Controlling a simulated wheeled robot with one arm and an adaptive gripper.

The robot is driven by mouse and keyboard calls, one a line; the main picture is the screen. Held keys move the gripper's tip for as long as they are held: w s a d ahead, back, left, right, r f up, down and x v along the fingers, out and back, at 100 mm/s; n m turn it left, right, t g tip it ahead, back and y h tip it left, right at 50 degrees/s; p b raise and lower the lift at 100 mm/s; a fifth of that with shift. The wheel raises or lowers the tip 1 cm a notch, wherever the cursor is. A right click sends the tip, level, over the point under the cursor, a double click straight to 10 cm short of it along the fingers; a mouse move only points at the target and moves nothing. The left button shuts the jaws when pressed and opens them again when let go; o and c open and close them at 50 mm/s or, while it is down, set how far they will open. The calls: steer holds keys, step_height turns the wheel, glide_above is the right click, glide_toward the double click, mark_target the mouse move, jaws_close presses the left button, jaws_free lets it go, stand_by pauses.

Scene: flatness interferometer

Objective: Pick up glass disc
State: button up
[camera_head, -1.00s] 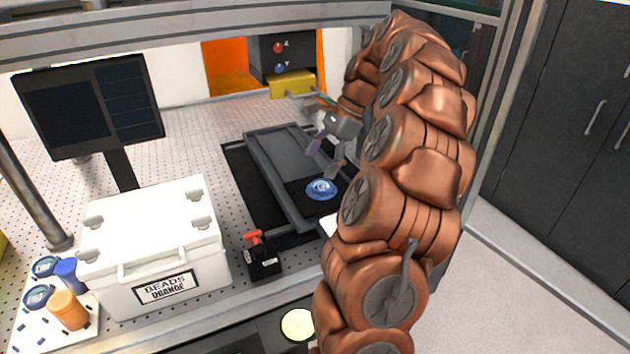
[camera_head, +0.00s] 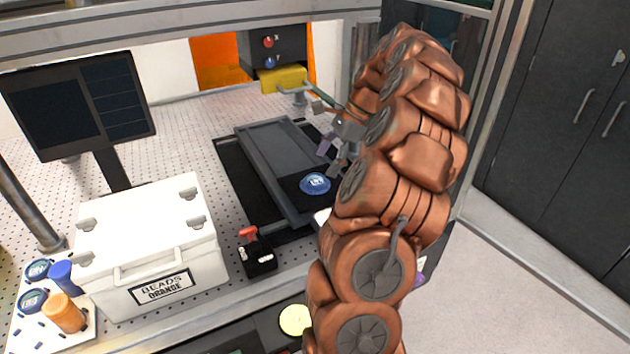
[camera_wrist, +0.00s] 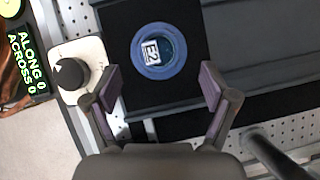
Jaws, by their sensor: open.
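The glass disc (camera_head: 315,183) is round and blue with a white label, and lies on a black pad at the near end of the grey stage. In the wrist view the disc (camera_wrist: 158,51) shows whole, its label reading like "E2", on the black surface (camera_wrist: 176,94). My gripper (camera_wrist: 162,88) is open and empty. Its two purple-padded fingers stand apart, and the disc appears ahead of them, centred between them. In the head view my gripper (camera_head: 335,150) is small and partly hidden by my arm, just above and right of the disc.
A white box (camera_head: 150,235) labelled "BEADS ORANGE" stands left. A small black block with a red lever (camera_head: 256,255) sits near the stage. A white plate with a black knob (camera_wrist: 70,72) lies beside the disc. A yellow block (camera_head: 283,79) and monitor (camera_head: 80,105) stand behind.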

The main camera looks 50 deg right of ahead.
mark_target(316, 179)
steer(key=shift+p+x, duration=0.85)
steer(key=shift+x, duration=1.1)
steer(key=shift+a+f, duration=0.2)
steer(key=shift+f, duration=0.1)
steer(key=c, duration=1.3)
steer(key=shift+o, duration=0.2)
